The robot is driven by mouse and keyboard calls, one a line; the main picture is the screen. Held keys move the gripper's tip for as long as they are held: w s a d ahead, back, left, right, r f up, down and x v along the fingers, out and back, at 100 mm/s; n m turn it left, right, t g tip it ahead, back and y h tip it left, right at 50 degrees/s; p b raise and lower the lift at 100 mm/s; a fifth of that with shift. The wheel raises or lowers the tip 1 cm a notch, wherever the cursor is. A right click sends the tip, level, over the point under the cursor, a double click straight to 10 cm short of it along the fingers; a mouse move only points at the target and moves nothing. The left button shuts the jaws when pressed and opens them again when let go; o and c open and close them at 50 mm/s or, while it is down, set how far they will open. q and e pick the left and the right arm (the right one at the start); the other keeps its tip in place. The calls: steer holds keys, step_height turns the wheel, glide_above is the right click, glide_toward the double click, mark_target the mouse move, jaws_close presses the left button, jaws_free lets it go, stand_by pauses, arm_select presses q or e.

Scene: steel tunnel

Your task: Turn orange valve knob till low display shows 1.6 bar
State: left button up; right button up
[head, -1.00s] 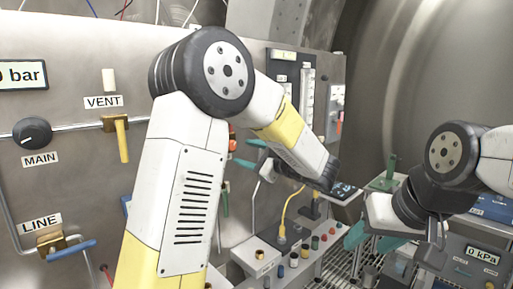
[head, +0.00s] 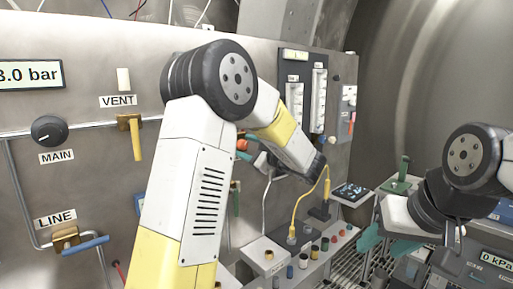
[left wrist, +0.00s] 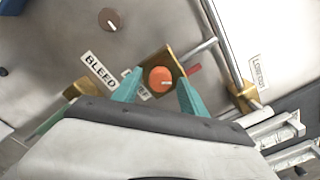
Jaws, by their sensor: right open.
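The orange valve knob (left wrist: 161,79) sits on a brass body on the steel panel, with a pale mark on its face. My left gripper (left wrist: 160,82) is open, its teal fingers on either side of the knob with visible gaps; I cannot tell how deep they reach. In the head view the knob (head: 242,145) is small beside the left gripper (head: 250,150), partly hidden by my arm. A display (head: 30,74) at upper left is cut off and reads about "3.0 bar"; its name is out of view. My right gripper (head: 368,241) is open and empty, away from the panel.
The panel carries the black MAIN knob (head: 49,131), yellow VENT lever (head: 137,139) and blue LINE handle (head: 86,245). A brown knob (left wrist: 110,19) and BLEED label (left wrist: 98,70) lie near the orange knob. A bench with colored plugs (head: 304,257) stands below.

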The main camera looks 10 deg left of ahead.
arm_select(q)
jaws_close()
steer(key=shift+m, duration=1)
steer(key=shift+o, duration=0.9)
jaws_free()
steer(key=v, duration=0.7)
steer(key=shift+s+d, duration=0.25)
steer(key=shift+d, duration=0.1)
